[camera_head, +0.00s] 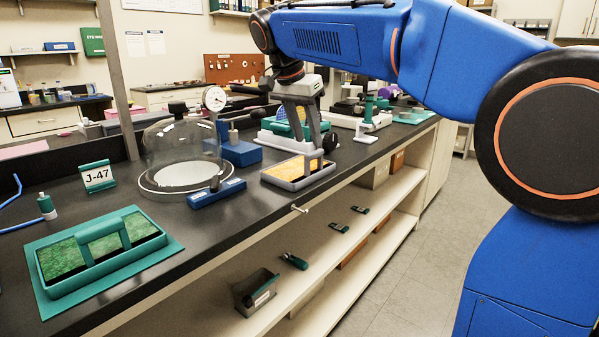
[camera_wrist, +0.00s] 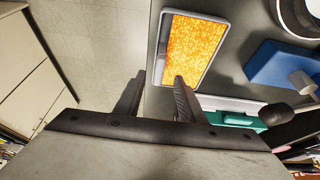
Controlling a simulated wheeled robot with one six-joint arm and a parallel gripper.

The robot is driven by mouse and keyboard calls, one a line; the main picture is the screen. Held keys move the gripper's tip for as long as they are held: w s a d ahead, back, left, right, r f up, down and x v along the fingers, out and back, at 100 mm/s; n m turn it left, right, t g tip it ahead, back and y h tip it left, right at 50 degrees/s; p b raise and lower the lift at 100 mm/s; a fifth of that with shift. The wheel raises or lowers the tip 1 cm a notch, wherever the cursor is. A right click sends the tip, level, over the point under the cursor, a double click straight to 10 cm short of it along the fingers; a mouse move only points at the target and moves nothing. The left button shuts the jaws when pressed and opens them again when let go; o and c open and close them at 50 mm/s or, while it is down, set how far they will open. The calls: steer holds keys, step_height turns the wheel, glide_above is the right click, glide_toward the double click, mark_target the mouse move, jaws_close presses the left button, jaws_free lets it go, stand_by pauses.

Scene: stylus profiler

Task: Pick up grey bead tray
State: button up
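The grey bead tray (camera_head: 290,186) is a shallow rectangular tray filled with orange-yellow beads, lying flat near the front edge of the dark counter. It also shows in the wrist view, upper middle, with its grey rim (camera_wrist: 164,40) plain. My gripper (camera_head: 311,160) points down at the tray's right end in the head view and partly covers it. In the wrist view my gripper (camera_wrist: 158,82) has its two fingers apart with nothing between them. The right finger overlaps the tray's near end; the left finger shows over the floor beyond the counter edge. I cannot tell whether either touches the tray.
A blue block (camera_head: 216,193) and a glass dome (camera_head: 180,150) stand left of the tray. A teal tray (camera_head: 170,249) with green contents lies at the front left, near a J-47 sign (camera_head: 97,176). A blue-based device (camera_head: 240,153) stands behind. Open shelves lie below the counter.

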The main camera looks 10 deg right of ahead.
mark_target(313, 152)
steer(key=shift+x, duration=3.8)
steer(key=shift+d, duration=0.1)
steer(key=shift+r, duration=0.1)
jaws_close()
